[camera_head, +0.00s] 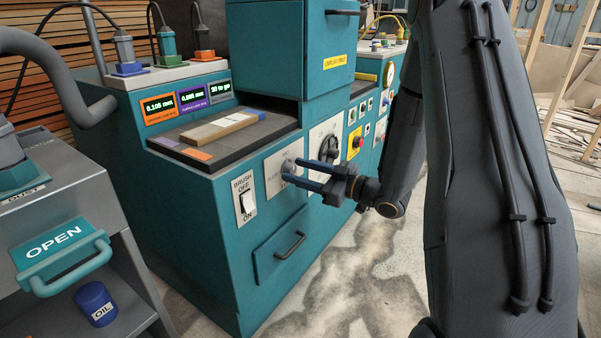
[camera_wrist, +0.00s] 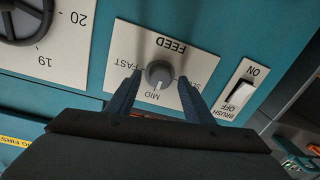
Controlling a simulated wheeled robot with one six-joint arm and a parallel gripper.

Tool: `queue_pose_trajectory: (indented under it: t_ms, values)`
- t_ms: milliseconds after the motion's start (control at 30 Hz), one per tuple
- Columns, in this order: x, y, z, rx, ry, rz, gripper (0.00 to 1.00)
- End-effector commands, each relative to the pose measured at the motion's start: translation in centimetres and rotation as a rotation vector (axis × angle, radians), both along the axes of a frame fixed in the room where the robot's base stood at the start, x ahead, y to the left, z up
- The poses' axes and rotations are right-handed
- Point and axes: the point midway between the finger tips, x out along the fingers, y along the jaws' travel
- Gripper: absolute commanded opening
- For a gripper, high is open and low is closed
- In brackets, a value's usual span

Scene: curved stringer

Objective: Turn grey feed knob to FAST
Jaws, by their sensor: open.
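The grey feed knob (camera_wrist: 159,74) sits on a white plate (camera_wrist: 178,30) marked FEED, seen upside down in the wrist view. Its white pointer line points at MID. FAST is at the left of the knob in that view, and the label at the right is partly hidden by a finger. My gripper (camera_wrist: 159,77) is open, with one finger on each side of the knob and a visible gap to both. In the head view my gripper (camera_head: 293,172) is at the front of the teal machine, its fingers partly covering the feed plate (camera_head: 273,182).
The brush switch (camera_head: 247,203) is left of the feed plate in the head view. A black handwheel (camera_head: 328,150) is to its right, with a red button (camera_head: 357,142) beyond. A drawer handle (camera_head: 290,246) sticks out below. Open floor lies in front.

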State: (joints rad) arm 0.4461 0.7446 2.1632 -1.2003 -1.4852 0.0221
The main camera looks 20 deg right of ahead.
Motion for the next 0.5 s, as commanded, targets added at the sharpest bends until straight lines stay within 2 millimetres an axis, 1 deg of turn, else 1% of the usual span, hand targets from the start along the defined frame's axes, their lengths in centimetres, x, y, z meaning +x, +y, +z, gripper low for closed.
queue_pose_trajectory:
  t_ms: [67,100,333,500]
  values:
    - [0.0,-0.01,0.01,0.0,0.0,0.0,0.47]
    - [0.0,-0.01,0.0,0.0,0.0,0.0,0.45]
    - [-0.01,-0.04,-0.01,0.0,0.0,0.0,0.07]
    - [-0.02,-0.05,0.0,0.005,0.005,-0.001,0.06]
